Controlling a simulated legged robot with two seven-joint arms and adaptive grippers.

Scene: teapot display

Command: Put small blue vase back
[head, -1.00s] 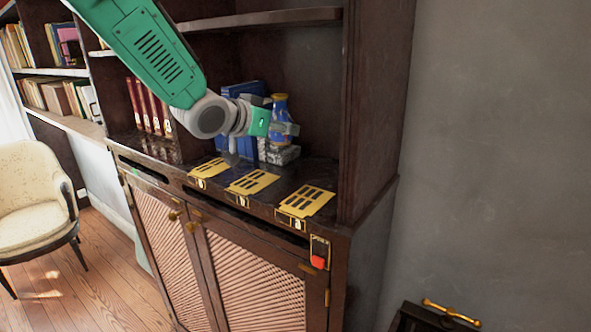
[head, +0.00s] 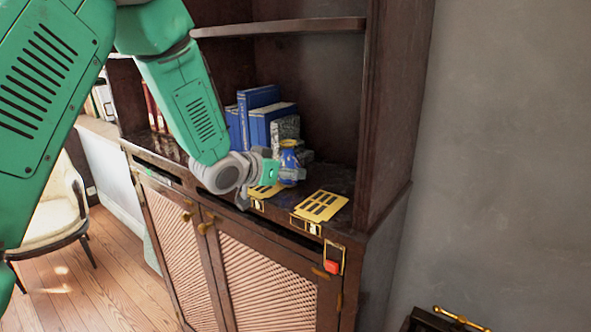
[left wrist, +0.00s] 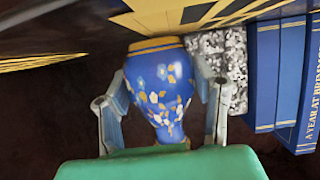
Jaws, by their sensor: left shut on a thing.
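The small blue vase (head: 291,157), with white and orange flowers and gold bands, is between the fingers of my left gripper (head: 285,172). In the left wrist view the vase (left wrist: 161,88) shows large, with a gripper finger (left wrist: 161,115) on each side of it. The left gripper is shut on it, just over the cabinet's counter by the yellow slotted plates. One yellow plate (head: 320,206) is fully visible at the right; another (head: 262,191) is partly hidden by my gripper. I cannot tell whether the vase's base touches the surface. My right gripper is out of view.
Blue books (head: 262,112) and a grey speckled block (head: 286,128) stand behind the vase; the block also shows close beside the right finger in the left wrist view (left wrist: 222,65). A shelf (head: 290,27) is above. The cabinet's side wall (head: 385,110) bounds the right.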

